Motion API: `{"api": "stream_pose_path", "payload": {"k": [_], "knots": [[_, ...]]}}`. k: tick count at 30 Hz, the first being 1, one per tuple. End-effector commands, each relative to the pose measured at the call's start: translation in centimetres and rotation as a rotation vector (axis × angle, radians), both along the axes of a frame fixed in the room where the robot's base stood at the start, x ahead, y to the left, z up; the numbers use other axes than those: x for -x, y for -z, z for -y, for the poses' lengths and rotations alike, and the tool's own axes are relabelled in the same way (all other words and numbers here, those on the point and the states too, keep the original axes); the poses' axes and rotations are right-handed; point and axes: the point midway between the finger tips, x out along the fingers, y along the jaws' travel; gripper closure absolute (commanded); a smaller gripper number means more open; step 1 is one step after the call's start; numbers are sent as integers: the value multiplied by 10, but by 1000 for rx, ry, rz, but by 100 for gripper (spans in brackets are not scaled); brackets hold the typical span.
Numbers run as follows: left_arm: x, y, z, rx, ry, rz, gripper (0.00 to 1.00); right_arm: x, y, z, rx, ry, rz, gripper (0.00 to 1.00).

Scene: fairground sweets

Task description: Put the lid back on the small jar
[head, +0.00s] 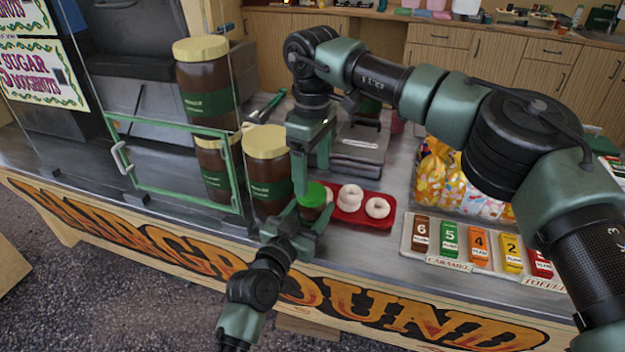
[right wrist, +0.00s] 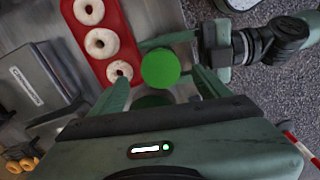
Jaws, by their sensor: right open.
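The small jar (head: 312,212) is dark brown and upright near the counter's front edge. Its round green lid (head: 312,192) lies on top of it; whether it sits fully tight I cannot tell. My left gripper (head: 303,222) has its fingers around the jar's body from the front and looks shut on it. My right gripper (head: 314,181) points down over the lid, its fingers apart. In the right wrist view the lid (right wrist: 161,68) shows between the open fingertips, with clear space on each side. Most of the jar's body is hidden there.
A red tray (head: 347,218) of white doughnuts stands just right of the jar. Large brown jars with cream lids (head: 266,142) stand to the left, beside a green-framed glass panel (head: 237,185). A rack of numbered boxes (head: 405,240) is at the right.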

Motion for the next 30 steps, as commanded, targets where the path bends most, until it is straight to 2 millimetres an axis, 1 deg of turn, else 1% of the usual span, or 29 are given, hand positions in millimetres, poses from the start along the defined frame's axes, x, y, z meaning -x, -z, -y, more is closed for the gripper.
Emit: {"api": "stream_pose_path", "payload": {"k": [7, 8, 10, 14, 17, 20, 30], "knots": [[0, 1, 0, 0, 1, -2, 100, 0, -2, 0, 0, -1, -2, 23], [0, 1, 0, 0, 1, -2, 100, 0, -2, 0, 0, -1, -2, 25], [0, 1, 0, 0, 1, -2, 100, 0, -2, 0, 0, -9, -1, 25], [0, 1, 0, 0, 1, -2, 100, 0, -3, 0, 1, -97, -1, 25], [0, 1, 0, 0, 1, -2, 100, 0, -5, 0, 1, -255, -1, 25], [0, 1, 0, 0, 1, -2, 100, 0, -7, -1, 1, -475, 1, 25], [0, 1, 0, 0, 1, -1, 100, 0, -14, -1, 3, -1308, 1, 25]]}}
